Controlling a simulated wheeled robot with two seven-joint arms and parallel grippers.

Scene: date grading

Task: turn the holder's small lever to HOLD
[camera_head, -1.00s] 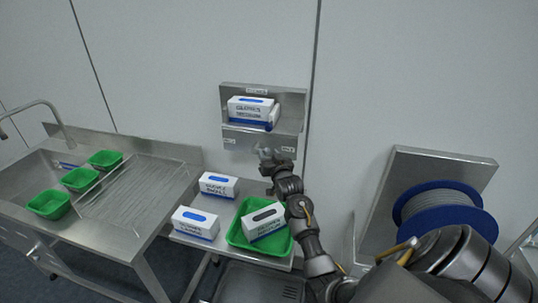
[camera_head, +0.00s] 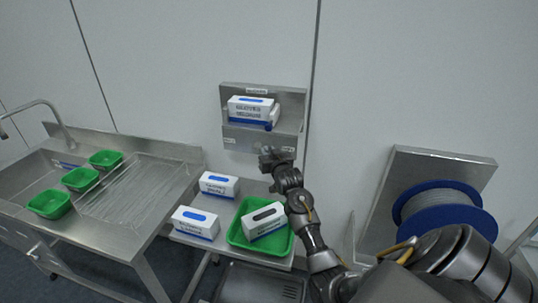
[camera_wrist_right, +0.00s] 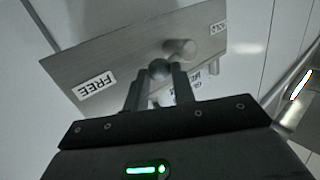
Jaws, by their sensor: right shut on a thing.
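The wall holder (camera_head: 297,112) is a metal bracket with a white-and-blue box (camera_head: 247,108) in it. Its lower front plate also shows in the right wrist view (camera_wrist_right: 130,62), with a FREE label (camera_wrist_right: 97,85) at left and a small, hard-to-read label (camera_wrist_right: 217,28) at the far right. The small lever's dark round knob (camera_wrist_right: 159,68) sits between these labels, beside a metal cylinder (camera_wrist_right: 181,48). My right gripper (camera_head: 270,158) is at the plate's lower edge in the head view; in the wrist view its fingers (camera_wrist_right: 158,88) are shut on the knob. My left gripper is out of view.
Below stand two white-and-blue boxes (camera_head: 219,184) (camera_head: 195,222) and a green tray (camera_head: 234,238) holding another box (camera_head: 264,221). A sink with green bins (camera_head: 49,203) is at left. A blue cable reel (camera_head: 447,216) stands at right.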

